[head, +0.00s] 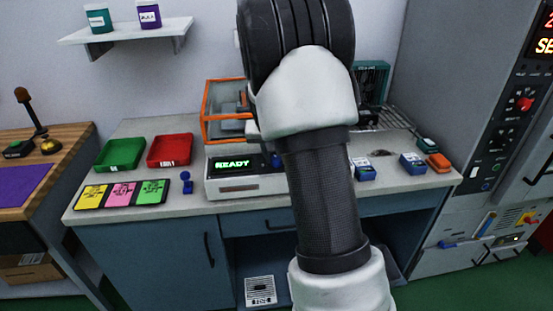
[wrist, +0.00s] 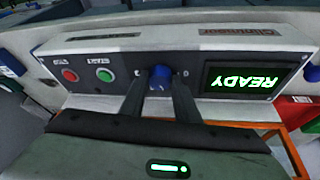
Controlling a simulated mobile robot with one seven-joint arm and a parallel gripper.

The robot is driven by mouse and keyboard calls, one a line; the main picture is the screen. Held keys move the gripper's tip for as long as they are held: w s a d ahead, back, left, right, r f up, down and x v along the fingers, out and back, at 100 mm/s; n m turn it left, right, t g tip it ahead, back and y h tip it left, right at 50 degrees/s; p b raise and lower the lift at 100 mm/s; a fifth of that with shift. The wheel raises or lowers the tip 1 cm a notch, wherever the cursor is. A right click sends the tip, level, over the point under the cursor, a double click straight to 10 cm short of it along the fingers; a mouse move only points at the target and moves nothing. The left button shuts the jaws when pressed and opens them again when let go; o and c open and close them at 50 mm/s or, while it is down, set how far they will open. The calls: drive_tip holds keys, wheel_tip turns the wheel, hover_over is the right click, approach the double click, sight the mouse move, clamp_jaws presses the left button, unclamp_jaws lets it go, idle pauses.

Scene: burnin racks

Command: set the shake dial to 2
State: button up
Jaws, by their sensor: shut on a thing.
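The shaker's white control box (head: 250,187) stands on the bench, with a black front panel and a green READY display (head: 232,163). In the wrist view the panel appears upside down, with a blue dial (wrist: 160,74) between the red and green buttons and the READY display (wrist: 240,81). My gripper (wrist: 160,88) is shut on the blue dial, one dark finger on each side. A small white mark shows on the dial's near edge. The scale marks around it are partly hidden by the fingers and too small to read. In the head view my arm covers the gripper.
A red button (wrist: 70,75) and a green button (wrist: 104,75) sit beside the dial. An orange-framed clear enclosure (head: 204,112) stands behind the box. Green (head: 120,154) and red (head: 170,150) trays and coloured cards (head: 122,193) lie left; small blue devices (head: 413,163) lie right.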

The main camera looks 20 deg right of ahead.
drive_tip(key=m+g, duration=0.1)
drive_tip(key=m, duration=0.1)
drive_tip(key=m+h+p, duration=0.1)
drive_tip(key=m, duration=0.2)
drive_tip(key=shift+w+a+g, duration=0.2)
drive_tip(key=shift+g, duration=0.2)
drive_tip(key=shift+w+m+g+h+p, duration=0.15)
drive_tip(key=shift+m+g+p, duration=0.3)
drive_tip(key=shift+m, duration=0.75)
drive_tip(key=shift+m+g+h+p, duration=0.3)
drive_tip(key=shift+m+p, duration=0.25)
drive_tip(key=shift+m, duration=0.65)
drive_tip(key=shift+f, duration=0.1)
drive_tip(key=o, duration=1)
drive_tip(key=shift+o, duration=0.2)
